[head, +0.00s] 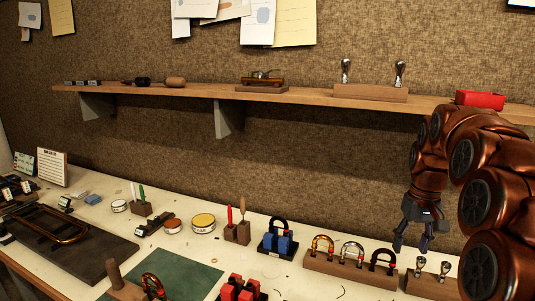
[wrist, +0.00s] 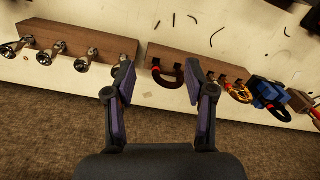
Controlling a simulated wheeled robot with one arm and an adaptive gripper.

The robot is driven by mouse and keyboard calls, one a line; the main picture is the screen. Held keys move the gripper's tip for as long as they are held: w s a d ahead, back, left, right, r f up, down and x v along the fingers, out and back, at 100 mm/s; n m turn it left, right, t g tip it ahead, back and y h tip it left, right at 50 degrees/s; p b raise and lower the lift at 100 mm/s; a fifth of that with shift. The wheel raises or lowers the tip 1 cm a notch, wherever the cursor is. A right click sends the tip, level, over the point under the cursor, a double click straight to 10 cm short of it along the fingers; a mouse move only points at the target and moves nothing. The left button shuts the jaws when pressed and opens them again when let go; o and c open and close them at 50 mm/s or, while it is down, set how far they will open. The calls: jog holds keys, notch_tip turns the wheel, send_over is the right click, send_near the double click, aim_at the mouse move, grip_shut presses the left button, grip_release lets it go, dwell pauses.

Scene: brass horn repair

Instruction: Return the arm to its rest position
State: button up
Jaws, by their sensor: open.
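My arm (head: 487,180) comes in from the right in the head view, copper-coloured with dark joint discs, and bends over toward the shelf. My gripper (head: 411,240) hangs at its end, pointing down over the back right of the bench, with its fingers apart and nothing between them. In the wrist view my gripper (wrist: 158,85) shows two spread dark fingers. Beyond them is a wooden rack with curved tubes (wrist: 187,62), and a rack of silver mouthpieces (wrist: 72,42) is to the left. I cannot tell the exact height above the racks.
A wooden shelf (head: 300,96) runs along the wall, with a red bin (head: 480,100) at its right end close to my arm. The bench holds a tube rack (head: 350,270), blue clamp blocks (head: 278,242), tins (head: 203,222), a green mat (head: 180,278) and a dark mat (head: 75,255).

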jog(key=s+a+f+n, duration=0.1)
jog(key=s+a+f, duration=0.1)
jog(key=s+a, duration=1.1)
jog(key=s+a+f, duration=0.1)
jog(key=s+f, duration=0.2)
jog(key=s, duration=0.7)
jog(key=s+a+f+g, duration=0.1)
jog(key=s+f, duration=0.3)
jog(key=s, duration=0.6)
jog(key=shift+a+g, duration=0.3)
jog(key=shift+a, duration=0.25)
jog(key=shift+d, duration=0.15)
